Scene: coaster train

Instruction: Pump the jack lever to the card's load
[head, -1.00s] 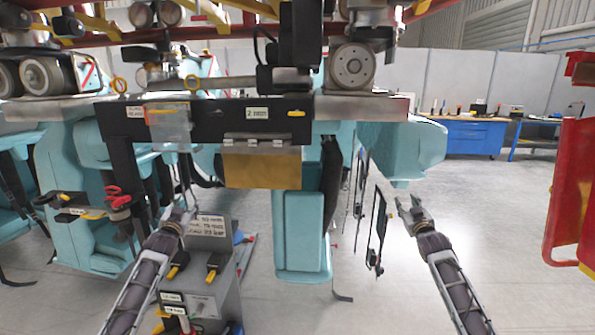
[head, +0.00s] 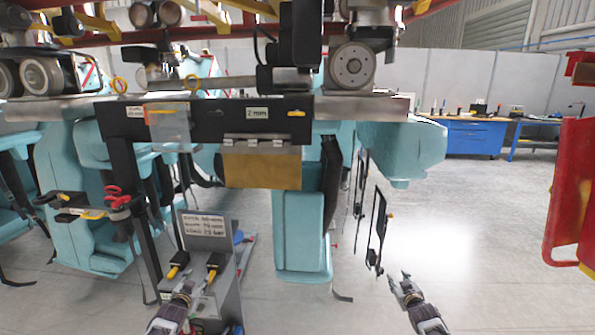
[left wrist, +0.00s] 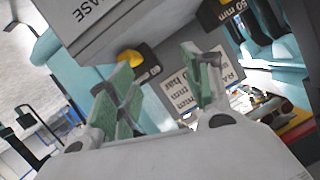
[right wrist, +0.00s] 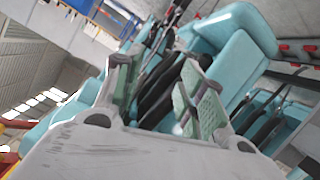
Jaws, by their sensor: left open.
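A white card (head: 204,225) with lines of black text stands on the grey cart (head: 232,285) in the head view; its writing is too small to read. Part of it also shows between my left fingers in the left wrist view (left wrist: 182,96). I cannot pick out the jack lever for certain. My left gripper (head: 187,287) is open and empty, low in front of the cart, below the card. My right gripper (head: 405,277) is open and empty, over the bare floor right of the hanging teal seat.
Two black blocks with yellow handles (head: 178,262) (head: 215,262) sit on the cart below the card. A teal seat (head: 302,235) hangs from the train. A black frame (head: 378,230) hangs near my right gripper. A red post (head: 572,180) stands right.

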